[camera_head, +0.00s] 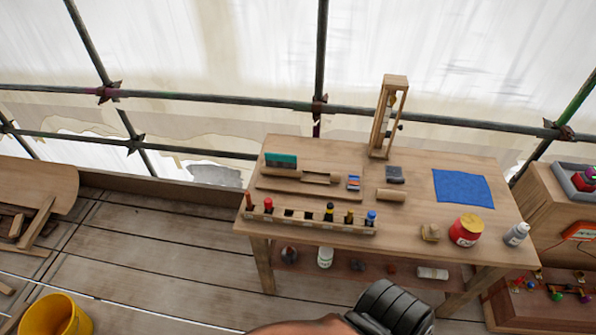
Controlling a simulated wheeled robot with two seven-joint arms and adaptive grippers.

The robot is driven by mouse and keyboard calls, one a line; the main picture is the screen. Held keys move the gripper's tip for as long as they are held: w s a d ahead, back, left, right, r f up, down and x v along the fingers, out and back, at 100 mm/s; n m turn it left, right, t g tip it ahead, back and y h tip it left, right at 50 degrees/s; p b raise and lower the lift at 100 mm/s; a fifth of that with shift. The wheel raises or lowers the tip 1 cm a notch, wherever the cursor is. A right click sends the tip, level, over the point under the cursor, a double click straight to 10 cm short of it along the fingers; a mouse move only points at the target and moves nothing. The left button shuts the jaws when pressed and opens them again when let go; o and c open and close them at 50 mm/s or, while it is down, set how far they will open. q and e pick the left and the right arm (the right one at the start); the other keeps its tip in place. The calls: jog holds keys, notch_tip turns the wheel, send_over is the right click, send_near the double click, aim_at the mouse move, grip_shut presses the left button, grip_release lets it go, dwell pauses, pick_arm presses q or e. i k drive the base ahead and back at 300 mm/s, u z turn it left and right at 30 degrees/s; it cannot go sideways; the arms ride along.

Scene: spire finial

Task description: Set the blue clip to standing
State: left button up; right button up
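I cannot make out a blue clip for certain. A small blue and red item (353,182) lies on the wooden workbench (420,222), near its middle; it is too small to tell whether it is a clip or how it rests. A blue-topped item (371,218) stands in the right end of a long wooden rack along the bench's front edge. Neither of my grippers can be made out in the head view.
A blue cloth (463,188), a red jar (466,230) and a white bottle (516,234) occupy the bench's right side. A tall wooden frame (381,130) stands at the back. A dark ridged object (392,308) is in the foreground. A yellow bucket (55,315) stands lower left.

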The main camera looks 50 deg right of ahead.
aim_at(353, 180)
jog(key=u, duration=0.15)
jog(key=i, duration=4.35)
jog(key=z, duration=4.55)
jog(key=i, duration=1.65)
